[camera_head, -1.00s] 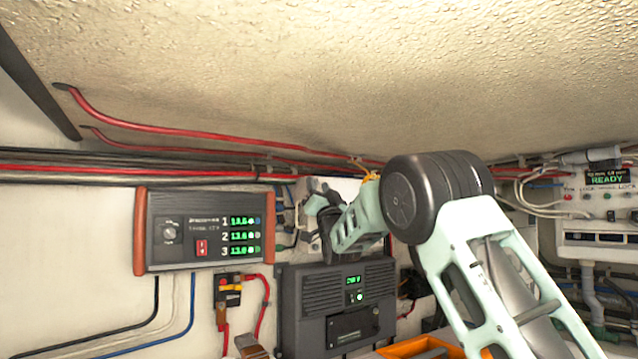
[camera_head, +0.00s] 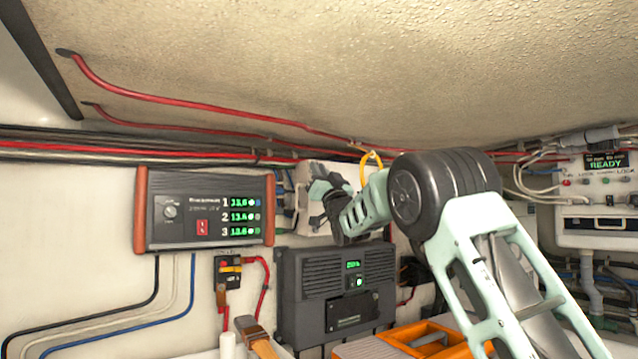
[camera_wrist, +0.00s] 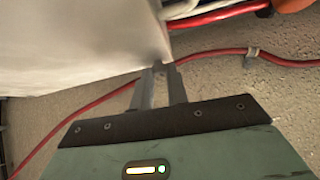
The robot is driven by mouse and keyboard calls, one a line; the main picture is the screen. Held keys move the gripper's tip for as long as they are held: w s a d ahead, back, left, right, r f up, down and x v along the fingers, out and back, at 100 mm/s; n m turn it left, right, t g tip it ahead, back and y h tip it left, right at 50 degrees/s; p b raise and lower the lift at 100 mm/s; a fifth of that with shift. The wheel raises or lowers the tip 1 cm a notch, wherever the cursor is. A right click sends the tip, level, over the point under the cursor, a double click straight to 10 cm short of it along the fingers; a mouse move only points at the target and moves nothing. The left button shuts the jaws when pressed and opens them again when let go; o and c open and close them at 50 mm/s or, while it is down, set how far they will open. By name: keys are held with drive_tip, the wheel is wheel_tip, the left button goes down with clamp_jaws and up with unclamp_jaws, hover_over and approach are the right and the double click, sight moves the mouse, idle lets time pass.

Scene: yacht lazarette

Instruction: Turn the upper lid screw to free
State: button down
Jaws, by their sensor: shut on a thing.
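A pale box (camera_head: 312,172) is on the wall between the display panel and my arm, mostly covered by my gripper. My gripper (camera_head: 320,190) is at its front in the head view, with the dark wrist behind. In the wrist view the box appears as a large white face (camera_wrist: 75,45) at the upper left. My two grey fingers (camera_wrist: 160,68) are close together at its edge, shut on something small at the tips. I take this to be the upper lid screw; its head is hidden between the fingertips, and its turn cannot be seen.
A display panel (camera_head: 205,212) is left of the box, and a dark charger unit (camera_head: 335,292) is below it. Red cables (camera_head: 200,103) run above along the ceiling. An orange tray (camera_head: 425,340) and a brush (camera_head: 258,338) are low in front. A READY panel (camera_head: 606,175) is at right.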

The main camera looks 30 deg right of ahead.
drive_tip(key=n+g+y, duration=0.3)
drive_tip(key=n+y, duration=0.2)
drive_tip(key=n, duration=0.3)
drive_tip(key=d+r+n+g+y+p, duration=0.1)
drive_tip(key=n+g+y, duration=0.3)
drive_tip(key=n+y, duration=0.2)
drive_tip(key=n+g+y, duration=0.4)
drive_tip(key=n+y, duration=0.1)
drive_tip(key=n, duration=0.5)
drive_tip(key=shift+d+r+n, duration=0.2)
drive_tip(key=shift+d+n, duration=0.1)
drive_tip(key=shift+d, duration=0.05)
drive_tip(key=shift+n+g+p, duration=0.9)
drive_tip(key=shift+n+p, duration=0.3)
drive_tip(key=shift+p, duration=0.1)
drive_tip(key=c, duration=1.4)
unclamp_jaws()
drive_tip(key=shift+o, duration=0.2)
drive_tip(key=shift+f, duration=0.1)
